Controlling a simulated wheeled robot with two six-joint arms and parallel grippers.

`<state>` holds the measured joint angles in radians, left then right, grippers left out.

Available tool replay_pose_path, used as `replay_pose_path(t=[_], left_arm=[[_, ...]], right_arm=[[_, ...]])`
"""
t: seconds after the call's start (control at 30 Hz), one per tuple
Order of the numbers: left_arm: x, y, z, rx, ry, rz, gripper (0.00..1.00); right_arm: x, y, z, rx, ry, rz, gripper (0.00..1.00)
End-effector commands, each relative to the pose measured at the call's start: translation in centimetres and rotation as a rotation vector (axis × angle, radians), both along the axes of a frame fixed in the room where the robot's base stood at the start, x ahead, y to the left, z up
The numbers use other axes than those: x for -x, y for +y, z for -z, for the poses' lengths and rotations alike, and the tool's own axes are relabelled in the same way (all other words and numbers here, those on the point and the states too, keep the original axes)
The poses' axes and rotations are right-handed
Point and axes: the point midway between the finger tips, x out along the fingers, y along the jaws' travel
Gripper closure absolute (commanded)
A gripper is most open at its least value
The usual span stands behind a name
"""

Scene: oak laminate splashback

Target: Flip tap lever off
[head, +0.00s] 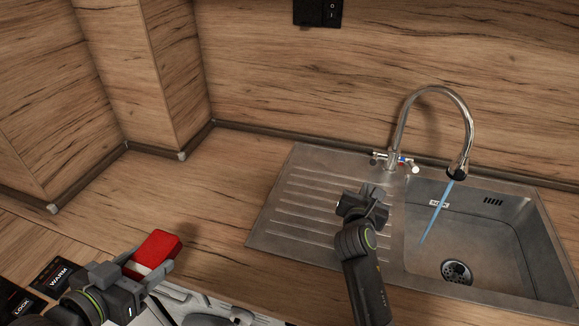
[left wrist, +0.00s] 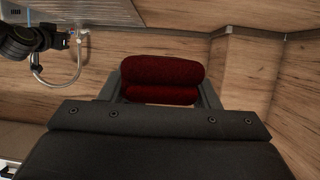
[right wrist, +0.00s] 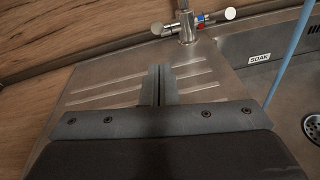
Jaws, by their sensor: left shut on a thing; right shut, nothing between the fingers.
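The chrome tap (head: 434,90) stands at the back of the steel sink, its gooseneck curving over the basin. A blue water stream (head: 436,208) runs from its spout. My left gripper (head: 150,264) is shut on a red sponge-like block (head: 160,245) at the lower left.
The ribbed drainboard (head: 290,205) lies left of the basin (head: 470,225), which has a drain (head: 457,271) and a SOAK label (head: 439,203). Wood splashback walls close off the back and left. A black switch (head: 318,12) is on the wall. The wooden counter between is clear.

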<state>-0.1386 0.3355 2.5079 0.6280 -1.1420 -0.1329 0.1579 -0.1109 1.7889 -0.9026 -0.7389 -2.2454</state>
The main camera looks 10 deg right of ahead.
Motion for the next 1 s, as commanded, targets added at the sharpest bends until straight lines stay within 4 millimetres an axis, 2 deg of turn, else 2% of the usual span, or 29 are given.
replay_pose_path(t=[0.17,0.6,0.8,1.0], left_arm=[[0.0,0.0,0.0,0.0,-0.001,0.0,0.66],[0.0,0.0,-0.1,0.0,-0.001,0.0,0.66],[0.0,0.0,-0.1,0.0,-0.001,0.0,0.66],[0.0,0.0,-0.1,0.0,-0.001,0.0,0.66]], right_arm=[[-1.0,-0.6,0.3,0.003,0.0,-0.001,1.0],[-6.9,-3.7,1.4,0.001,0.0,0.001,1.0],[-8.2,-4.5,1.8,0.0,0.0,0.001,1.0],[-8.7,-4.7,1.9,-0.002,-0.001,0.001,1.0]])
